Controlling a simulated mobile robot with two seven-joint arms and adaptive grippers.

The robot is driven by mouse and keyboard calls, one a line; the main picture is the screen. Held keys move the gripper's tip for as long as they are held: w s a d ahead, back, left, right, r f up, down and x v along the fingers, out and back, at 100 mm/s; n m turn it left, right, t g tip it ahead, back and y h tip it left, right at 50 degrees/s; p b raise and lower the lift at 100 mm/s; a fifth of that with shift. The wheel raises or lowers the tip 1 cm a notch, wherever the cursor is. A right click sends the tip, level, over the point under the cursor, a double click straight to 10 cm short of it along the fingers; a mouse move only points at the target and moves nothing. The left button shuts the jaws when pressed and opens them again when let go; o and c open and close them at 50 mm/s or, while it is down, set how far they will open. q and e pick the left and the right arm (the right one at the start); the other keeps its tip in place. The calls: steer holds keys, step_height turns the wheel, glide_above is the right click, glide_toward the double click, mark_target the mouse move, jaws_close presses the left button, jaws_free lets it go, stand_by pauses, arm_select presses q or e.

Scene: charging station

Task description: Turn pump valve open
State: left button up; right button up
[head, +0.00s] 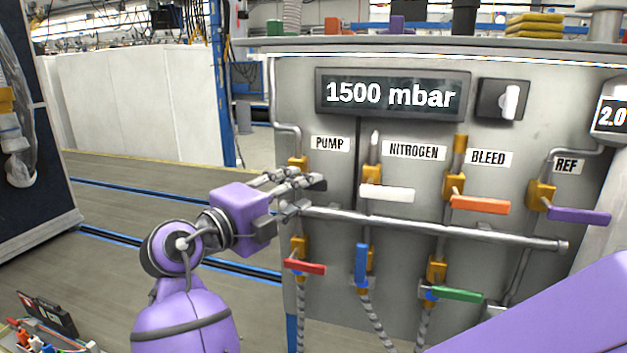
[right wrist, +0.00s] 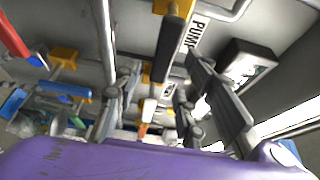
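The pump valve sits under the PUMP label (head: 330,143) on the grey panel, with its yellow body (head: 298,163) partly hidden behind my right gripper (head: 298,190). The right gripper is at the valve's dark handle (head: 318,184). In the right wrist view the black handle (right wrist: 168,45) runs between the two spread fingers of my right gripper (right wrist: 165,95), with gaps visible on both sides. The fingers look open, one on each side of the handle; I cannot tell whether either touches it. My left gripper is not in view.
The display (head: 392,94) reads 1500 mbar. Beside the pump valve are white nitrogen (head: 387,193), orange bleed (head: 480,205) and purple REF (head: 579,215) handles. A horizontal pipe (head: 430,227) passes below. Red (head: 305,267), blue (head: 361,264) and green (head: 457,294) handles sit lower.

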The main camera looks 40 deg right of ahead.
mark_target(312, 190)
steer(key=d, duration=0.1)
steer(key=d+p, duration=0.1)
steer(key=d, duration=0.2)
steer(key=shift+w+d, duration=0.25)
steer(key=shift+c, duration=0.5)
jaws_close()
